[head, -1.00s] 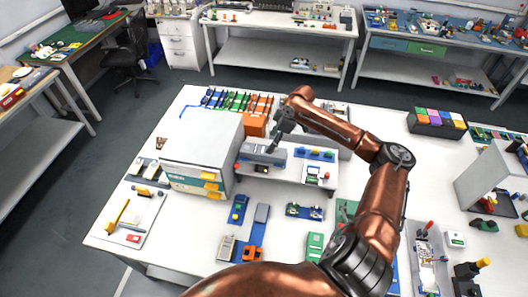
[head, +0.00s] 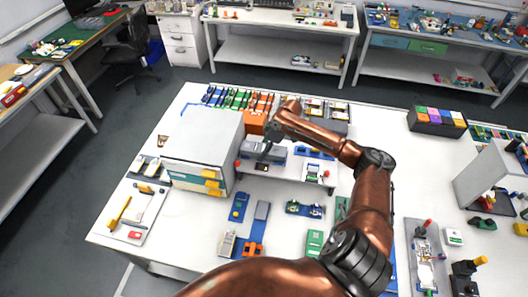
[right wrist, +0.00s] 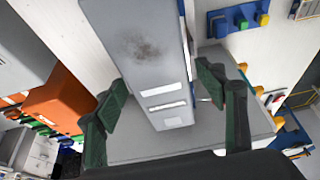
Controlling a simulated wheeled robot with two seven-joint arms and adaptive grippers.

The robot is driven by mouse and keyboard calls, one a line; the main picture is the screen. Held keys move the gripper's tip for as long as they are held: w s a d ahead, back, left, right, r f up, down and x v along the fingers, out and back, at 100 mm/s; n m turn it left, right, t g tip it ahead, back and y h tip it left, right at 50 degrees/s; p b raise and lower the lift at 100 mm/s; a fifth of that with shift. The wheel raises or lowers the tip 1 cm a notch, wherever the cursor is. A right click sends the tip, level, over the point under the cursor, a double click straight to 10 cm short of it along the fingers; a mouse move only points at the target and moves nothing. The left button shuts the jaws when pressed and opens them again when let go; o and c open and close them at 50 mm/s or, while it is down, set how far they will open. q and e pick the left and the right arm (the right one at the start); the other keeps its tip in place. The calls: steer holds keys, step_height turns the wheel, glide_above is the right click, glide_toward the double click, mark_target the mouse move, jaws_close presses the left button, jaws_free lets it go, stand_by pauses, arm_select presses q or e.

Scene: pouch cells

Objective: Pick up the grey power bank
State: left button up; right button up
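A long grey block with white labels and a dark smudge, which looks like the grey power bank (head: 277,154), lies on a raised grey-white stand behind the middle of the table. It fills the middle of the right wrist view (right wrist: 145,50). My right gripper (head: 265,153) is over it, pointing down and partly hiding it. In the right wrist view the fingers (right wrist: 163,95) are open, one on each side of the block's labelled end, with gaps visible. My left gripper is not in view.
A large grey-white cabinet (head: 203,135) stands close left of the stand. An orange bin (head: 255,123) is behind it. A blue holder (head: 314,153) sits right of the block. A smaller grey slab (head: 263,210) lies on a blue mat in front.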

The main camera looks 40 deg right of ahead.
steer(key=c, duration=1.4)
steer(key=shift+c, duration=0.2)
steer(key=shift+r, duration=0.2)
